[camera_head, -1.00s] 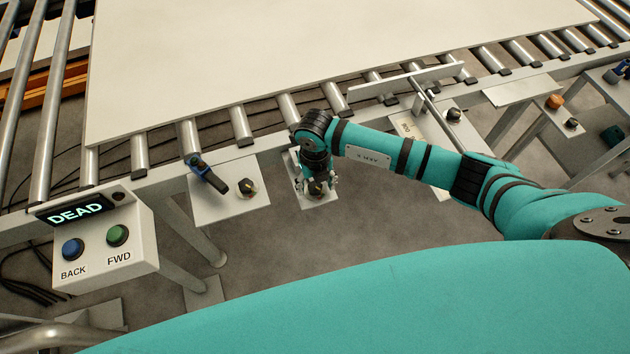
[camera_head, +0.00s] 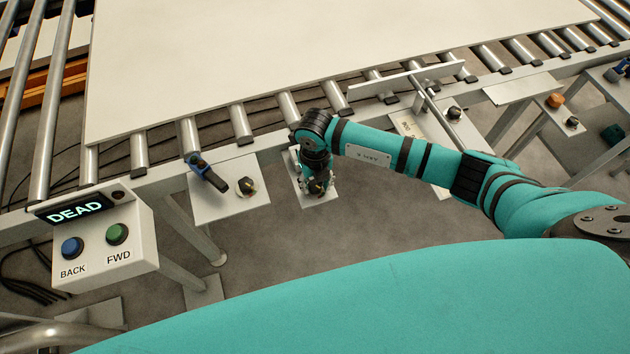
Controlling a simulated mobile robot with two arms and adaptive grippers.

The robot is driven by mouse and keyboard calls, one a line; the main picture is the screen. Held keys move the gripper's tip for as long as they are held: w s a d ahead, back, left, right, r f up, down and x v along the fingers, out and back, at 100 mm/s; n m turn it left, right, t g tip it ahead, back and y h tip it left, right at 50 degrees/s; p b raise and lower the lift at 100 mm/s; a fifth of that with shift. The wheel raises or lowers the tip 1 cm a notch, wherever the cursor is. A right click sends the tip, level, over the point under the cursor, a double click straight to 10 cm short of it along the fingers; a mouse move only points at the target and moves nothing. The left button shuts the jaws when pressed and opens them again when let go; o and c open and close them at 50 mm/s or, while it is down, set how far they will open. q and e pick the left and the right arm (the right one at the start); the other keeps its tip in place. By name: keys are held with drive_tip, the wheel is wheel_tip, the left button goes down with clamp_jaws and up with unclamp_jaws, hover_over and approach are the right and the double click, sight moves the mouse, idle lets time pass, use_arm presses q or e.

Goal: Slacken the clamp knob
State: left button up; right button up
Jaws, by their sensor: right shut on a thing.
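My right gripper (camera_head: 318,187) points down at a small metal plate (camera_head: 306,199) on the near side of the conveyor. It is shut on a dark knob (camera_head: 316,188) on that plate. The fingers and wrist hide most of the knob, so its pointer is hard to read. No lettering on this plate is visible. My left gripper is not in view.
A control box (camera_head: 138,257) reads DEAD, with BACK and FWD buttons. A large pale board (camera_head: 300,55) lies on the rollers. Another knob (camera_head: 454,113) stands right.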

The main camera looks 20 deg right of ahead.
sight(315, 184)
drive_tip(key=n+b, duration=0.4)
drive_tip(key=shift+f+n, duration=0.1)
drive_tip(key=shift+n, duration=0.2)
drive_tip(key=shift+n+b, duration=0.9)
drive_tip(key=shift+n, duration=0.3)
drive_tip(key=shift+r, duration=0.2)
drive_tip(key=o, duration=1.1)
drive_tip(key=shift+o, duration=0.2)
wheel_tip(315, 184, up, 12)
drive_tip(key=shift+a, duration=0.1)
